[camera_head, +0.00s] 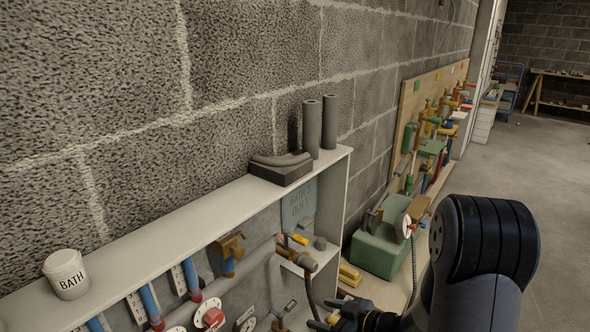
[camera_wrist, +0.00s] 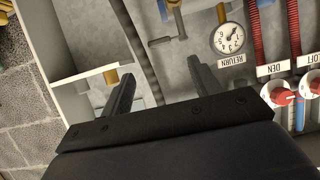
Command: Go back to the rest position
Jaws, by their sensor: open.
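My gripper (camera_wrist: 160,78) shows in the wrist view with its two dark fingers apart and nothing between them. It hangs in front of the open cabinet, near a round gauge marked RETURN (camera_wrist: 230,38). In the head view my dark arm comes in at the lower right, and my gripper is only partly visible at the bottom edge, near the cabinet's right end.
The white cabinet (camera_head: 208,221) holds pipes, valves and red knobs (camera_head: 210,316). On its top stand a BATH tub (camera_head: 67,274), a dark curved block (camera_head: 281,167) and two grey tubes (camera_head: 329,122). A wooden tool board (camera_head: 407,104) and open floor (camera_head: 505,165) lie beyond.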

